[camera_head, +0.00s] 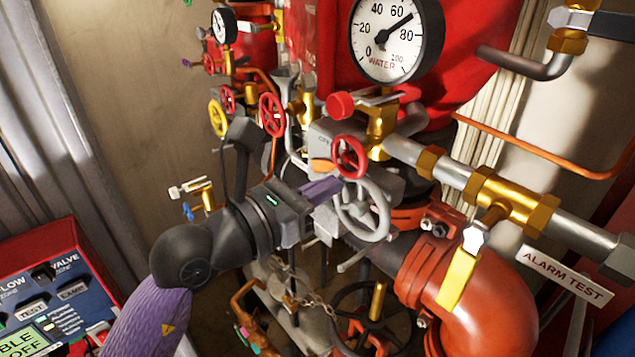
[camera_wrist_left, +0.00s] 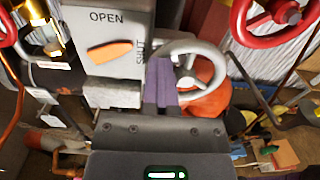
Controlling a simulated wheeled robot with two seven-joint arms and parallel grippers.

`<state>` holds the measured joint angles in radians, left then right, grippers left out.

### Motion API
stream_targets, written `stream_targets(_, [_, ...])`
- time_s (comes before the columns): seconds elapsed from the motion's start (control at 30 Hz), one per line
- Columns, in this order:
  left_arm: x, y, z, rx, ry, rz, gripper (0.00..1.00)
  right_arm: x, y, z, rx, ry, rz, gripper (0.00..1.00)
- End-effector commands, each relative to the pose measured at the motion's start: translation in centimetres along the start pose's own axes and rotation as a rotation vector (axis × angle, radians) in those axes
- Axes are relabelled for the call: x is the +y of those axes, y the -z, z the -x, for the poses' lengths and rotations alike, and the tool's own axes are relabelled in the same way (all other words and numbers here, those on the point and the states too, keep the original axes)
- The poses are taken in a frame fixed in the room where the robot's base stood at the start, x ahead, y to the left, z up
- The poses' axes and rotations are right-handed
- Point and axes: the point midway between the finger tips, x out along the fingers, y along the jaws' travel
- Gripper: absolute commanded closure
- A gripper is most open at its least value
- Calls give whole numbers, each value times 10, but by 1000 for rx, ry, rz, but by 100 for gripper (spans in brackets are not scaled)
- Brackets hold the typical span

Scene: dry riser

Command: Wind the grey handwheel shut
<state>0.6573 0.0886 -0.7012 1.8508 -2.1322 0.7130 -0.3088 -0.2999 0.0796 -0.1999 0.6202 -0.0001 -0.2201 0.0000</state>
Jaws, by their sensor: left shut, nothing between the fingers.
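The grey handwheel (camera_head: 362,210) is a spoked ring on the side of a grey gearbox, right of centre in the head view. It also shows in the left wrist view (camera_wrist_left: 221,80). My left gripper (camera_head: 325,189) reaches in from the left. Its purple fingers (camera_wrist_left: 161,82) are shut with nothing between them. In the wrist view they overlap the left part of the wheel; whether they touch it I cannot tell. The gearbox plate (camera_wrist_left: 85,28) reads OPEN and SHUT. Its orange pointer (camera_wrist_left: 110,51) lies nearly level, slightly tilted. My right gripper is out of view.
A small red handwheel (camera_head: 350,157) sits just above the grey one. An orange-red pipe elbow (camera_head: 490,300) and brass valve (camera_head: 510,198) stand to the right. A black handwheel (camera_head: 370,318) is below. A red-framed control panel (camera_head: 50,300) is at lower left.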

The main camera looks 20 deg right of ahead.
Motion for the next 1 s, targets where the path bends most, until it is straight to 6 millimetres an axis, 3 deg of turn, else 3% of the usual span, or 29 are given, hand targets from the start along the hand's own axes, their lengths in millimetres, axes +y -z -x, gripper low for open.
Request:
stream_targets(0.2, [-13, -15, 0, -2, 4, 3, 100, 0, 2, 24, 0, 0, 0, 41])
stream_targets(0.5, [-39, -17, 0, -2, 4, 4, 100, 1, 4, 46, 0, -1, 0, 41])
stream_targets(0.77, [-59, -1, 0, 0, 4, 4, 100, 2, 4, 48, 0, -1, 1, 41])
stream_targets(1.0, [-66, 22, 0, 1, 2, 3, 100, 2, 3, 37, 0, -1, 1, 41])
